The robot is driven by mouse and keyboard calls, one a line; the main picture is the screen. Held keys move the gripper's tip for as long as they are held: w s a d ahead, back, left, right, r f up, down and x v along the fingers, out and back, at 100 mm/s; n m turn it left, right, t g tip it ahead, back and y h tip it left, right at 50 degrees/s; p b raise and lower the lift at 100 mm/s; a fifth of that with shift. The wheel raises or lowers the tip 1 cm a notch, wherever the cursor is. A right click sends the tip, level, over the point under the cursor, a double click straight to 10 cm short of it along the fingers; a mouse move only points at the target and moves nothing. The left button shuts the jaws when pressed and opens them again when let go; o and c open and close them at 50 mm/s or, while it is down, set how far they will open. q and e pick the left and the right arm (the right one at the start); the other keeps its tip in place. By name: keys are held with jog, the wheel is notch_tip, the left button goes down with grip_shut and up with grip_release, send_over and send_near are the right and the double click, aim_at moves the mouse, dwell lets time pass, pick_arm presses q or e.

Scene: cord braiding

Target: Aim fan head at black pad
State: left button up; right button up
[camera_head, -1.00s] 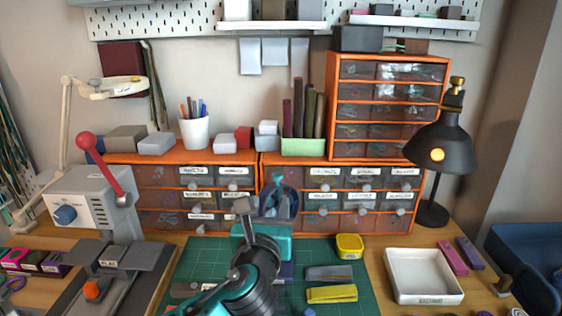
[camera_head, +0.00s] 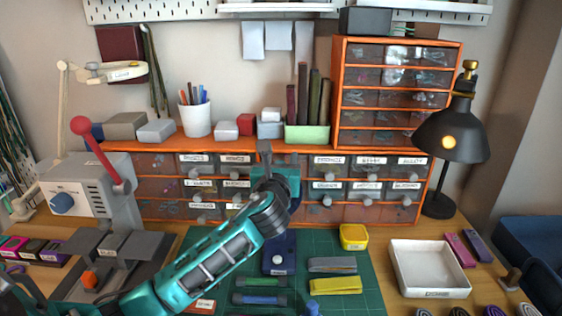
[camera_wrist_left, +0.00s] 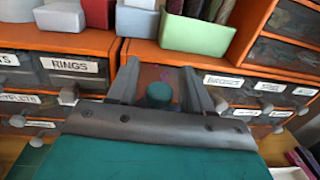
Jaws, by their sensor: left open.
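The fan's dark blue base (camera_head: 278,258), with a round white knob, stands on the green mat. In the head view its head is hidden behind my left gripper (camera_head: 264,152), which reaches up and away in front of the drawers. In the left wrist view the gripper (camera_wrist_left: 158,75) is open, its two dark fingers apart. A small round teal part (camera_wrist_left: 159,94) shows between them; it looks like part of the fan, and contact cannot be told. I cannot pick out the black pad with certainty. My right gripper is not in view.
Orange drawer units (camera_head: 378,212) stand close behind. On the green mat (camera_head: 345,245) lie a yellow box (camera_head: 353,237), a grey piece (camera_head: 332,265) and a yellow piece (camera_head: 335,286). A white tray (camera_head: 430,270) and a black lamp (camera_head: 450,135) stand at the right.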

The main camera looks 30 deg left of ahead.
pick_arm(q)
jog(key=shift+w+a, duration=0.15)
jog(key=shift+w, duration=0.15)
jog(key=shift+c, duration=0.3)
jog(key=shift+r, duration=0.1)
grip_shut()
